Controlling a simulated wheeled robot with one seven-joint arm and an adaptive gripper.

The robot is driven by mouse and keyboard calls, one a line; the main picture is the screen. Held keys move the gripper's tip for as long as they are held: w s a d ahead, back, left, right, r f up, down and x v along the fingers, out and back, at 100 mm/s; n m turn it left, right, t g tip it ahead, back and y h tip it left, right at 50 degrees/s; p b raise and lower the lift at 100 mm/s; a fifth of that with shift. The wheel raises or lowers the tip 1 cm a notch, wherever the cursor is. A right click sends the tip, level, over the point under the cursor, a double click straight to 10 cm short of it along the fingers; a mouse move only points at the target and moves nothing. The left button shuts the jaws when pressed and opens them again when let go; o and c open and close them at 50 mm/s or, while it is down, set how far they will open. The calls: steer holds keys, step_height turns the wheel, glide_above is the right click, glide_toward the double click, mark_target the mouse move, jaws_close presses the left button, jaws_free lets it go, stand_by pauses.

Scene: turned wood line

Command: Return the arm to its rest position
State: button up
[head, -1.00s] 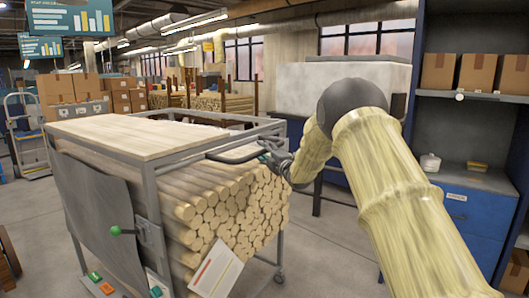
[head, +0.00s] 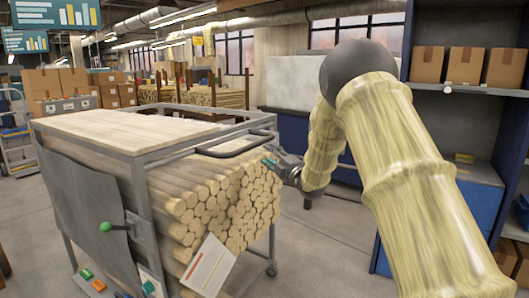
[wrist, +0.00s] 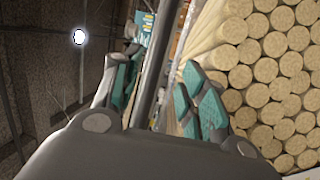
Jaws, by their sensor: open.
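My arm, in a pale yellow sleeve, reaches from the lower right of the head view. My gripper (head: 270,163) is beside the right end of a cart stacked with round wood rods (head: 225,205), just off its black push handle (head: 235,146). In the wrist view my gripper (wrist: 158,95) has its teal-padded fingers apart. A grey bar (wrist: 155,60) shows between and beyond them; I cannot tell how near it is. The rod ends (wrist: 270,70) fill the right of that view. Nothing is held.
The cart's wooden top (head: 130,130) is bare. A dark blue shelf with boxes (head: 466,66) stands at the right. The floor (head: 325,240) between is clear.

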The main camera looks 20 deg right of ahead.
steer(key=shift+s+d+f, duration=0.15)
steer(key=shift+s+d, duration=0.05)
steer(key=shift+s, duration=0.5)
steer(key=s+a+f+m+g+h+p, duration=0.1)
steer(key=s+a+f+m+g+p, duration=0.15)
steer(key=s+f, duration=0.6)
steer(key=s+a+f+m+g+h+p, duration=0.1)
steer(key=s+a+f+m+g+h, duration=0.2)
steer(key=f, duration=1.1)
steer(key=s+a+f+m+g+p, duration=0.15)
steer(key=s+f+m, duration=0.4)
steer(key=f, duration=0.55)
steer(key=s+a+f+m+g+p, duration=0.1)
steer(key=s+a+f+m+g, duration=0.3)
steer(key=s, duration=0.6)
steer(key=s+f+g+h+p, duration=0.1)
steer(key=s+f, duration=0.5)
steer(key=s, duration=0.4)
steer(key=s+a+f+m+g+p, duration=0.1)
steer(key=s+f+m+g, duration=0.15)
steer(key=s+f, duration=0.45)
steer(key=s+a+r+m+g+p, duration=0.1)
steer(key=s+g, duration=0.1)
steer(key=s, duration=0.9)
steer(key=s+a+r+m+g+p, duration=0.1)
steer(key=s+a+m+g, duration=0.1)
steer(key=s, duration=0.9)
steer(key=shift+s+a+r+g, duration=0.15)
steer(key=shift+s+r+g, duration=0.05)
steer(key=shift+s+g, duration=0.25)
